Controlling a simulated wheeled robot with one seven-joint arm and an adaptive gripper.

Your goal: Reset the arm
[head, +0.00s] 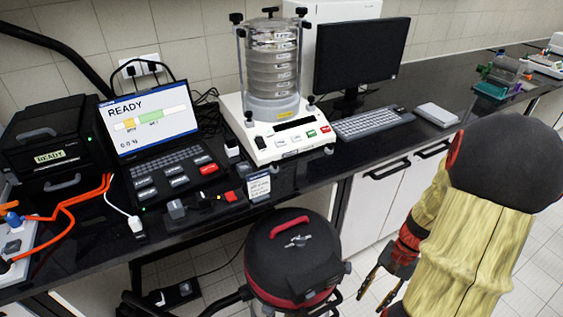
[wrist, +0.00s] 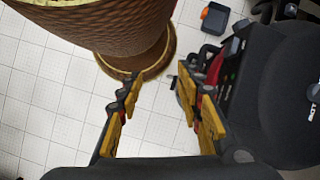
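My arm hangs at the right of the head view, in front of the bench. My gripper (head: 378,288) points down beside the round black vacuum drum (head: 296,262) with the red handle, apart from it. In the wrist view my gripper (wrist: 160,108) has its two yellow-and-black fingers spread wide. Only floor tiles (wrist: 158,138) show between them, so it is open and empty.
The black bench (head: 340,160) carries a sieve shaker (head: 272,85), a laptop reading READY (head: 153,115), a monitor (head: 360,52) and a keyboard (head: 377,120). A black case (head: 50,135) and orange cables are at left. Tiled floor is free at lower right.

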